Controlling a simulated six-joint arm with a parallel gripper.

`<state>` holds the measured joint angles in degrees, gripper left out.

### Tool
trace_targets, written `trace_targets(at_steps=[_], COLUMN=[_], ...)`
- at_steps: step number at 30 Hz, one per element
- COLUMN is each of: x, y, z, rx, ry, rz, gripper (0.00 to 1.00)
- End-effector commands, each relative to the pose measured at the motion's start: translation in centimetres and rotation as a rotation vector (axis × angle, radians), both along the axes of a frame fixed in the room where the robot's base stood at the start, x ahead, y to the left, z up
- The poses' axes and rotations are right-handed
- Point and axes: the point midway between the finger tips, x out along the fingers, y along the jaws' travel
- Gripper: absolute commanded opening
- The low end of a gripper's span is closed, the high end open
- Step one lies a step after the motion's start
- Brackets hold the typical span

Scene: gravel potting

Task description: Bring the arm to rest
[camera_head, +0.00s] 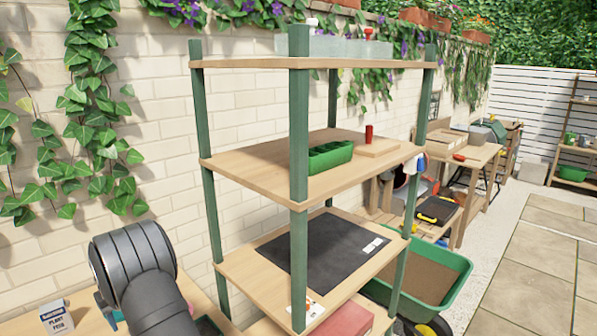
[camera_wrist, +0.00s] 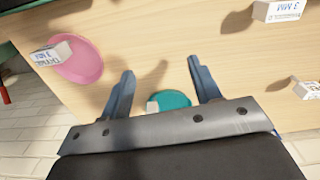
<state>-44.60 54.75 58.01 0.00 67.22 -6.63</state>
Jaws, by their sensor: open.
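In the wrist view my gripper (camera_wrist: 160,90) is open, its two blue-grey fingers spread apart with nothing held between them. It is above a light wooden bench top (camera_wrist: 185,45). A teal round dish (camera_wrist: 176,99) lies on the wood, seen between the fingers, with a small pale block beside or on it, partly hidden by the gripper's body. In the head view my dark arm link shows at lower left; the gripper is not visible there.
A pink saucer (camera_wrist: 80,66) holds a small white box (camera_wrist: 50,54). Two "3 MM" boxes lie at right, one at the top (camera_wrist: 276,11). A plant food box (camera_head: 57,317) stands left of my arm. A green-posted shelf (camera_head: 299,130) rises right of it, bearing a green tray (camera_head: 330,156).

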Motion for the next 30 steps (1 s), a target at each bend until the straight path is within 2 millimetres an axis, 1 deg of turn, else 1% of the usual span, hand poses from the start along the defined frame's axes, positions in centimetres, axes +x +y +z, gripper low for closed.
trace_targets(at_steps=[1, 6, 9, 12, 16, 21, 29, 30], x=[0.0, -0.1, 0.1, 0.0, 0.0, -0.1, -0.1, -0.1], y=[-0.1, -0.1, 0.0, -0.1, -0.2, -0.2, -0.2, -0.2], z=[-1.2, -4.7, -2.0, -0.4, 1.0, 2.0, 2.1, 2.1], rx=[-0.003, -0.003, 0.003, 0.002, 0.002, 0.000, 0.000, 0.000], ry=[0.003, 0.004, -0.004, -0.002, -0.001, 0.000, 0.000, 0.000], rz=[0.000, 0.000, 0.000, 0.000, 0.000, 0.000, 0.000, 0.000], gripper=[0.57, 0.57, 0.57, 0.57, 0.57, 0.57, 0.57, 0.61])
